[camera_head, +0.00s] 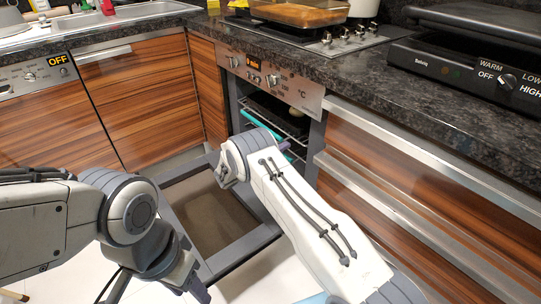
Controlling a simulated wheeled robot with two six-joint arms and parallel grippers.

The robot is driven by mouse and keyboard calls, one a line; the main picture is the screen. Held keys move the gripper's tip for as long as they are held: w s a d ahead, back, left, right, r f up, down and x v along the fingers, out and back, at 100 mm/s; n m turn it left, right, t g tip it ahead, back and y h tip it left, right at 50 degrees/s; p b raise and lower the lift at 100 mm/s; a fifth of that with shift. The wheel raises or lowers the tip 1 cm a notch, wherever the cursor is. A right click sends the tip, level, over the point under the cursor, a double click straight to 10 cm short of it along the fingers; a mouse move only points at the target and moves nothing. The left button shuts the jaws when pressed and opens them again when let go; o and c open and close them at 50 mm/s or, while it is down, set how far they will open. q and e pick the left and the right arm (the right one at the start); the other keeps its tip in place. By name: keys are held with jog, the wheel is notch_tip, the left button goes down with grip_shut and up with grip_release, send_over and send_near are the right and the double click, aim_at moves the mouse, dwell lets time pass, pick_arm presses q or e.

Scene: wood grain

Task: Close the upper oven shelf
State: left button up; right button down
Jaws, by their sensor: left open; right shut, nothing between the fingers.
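The oven (270,78) stands open under the counter, with its door (237,251) folded down flat. Wire racks (293,129) show inside, with a long teal bar (262,123) at the front of the upper one. My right forearm covers part of the opening, so how far each shelf is out is hard to tell. My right gripper (223,177) is small in view at the end of that arm, shut and empty, above the open door and left of the racks. My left gripper (201,291) is open and empty, low beside the door's near left corner.
Wooden drawers with metal handles (358,179) stand close on the right. A wood-fronted dishwasher (35,117) and cabinet (140,93) line the left. The dark counter (372,91) overhangs the oven. Pale floor is free in front of the door.

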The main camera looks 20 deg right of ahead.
aim_at(295, 140)
jog(key=shift+x, duration=1.5)
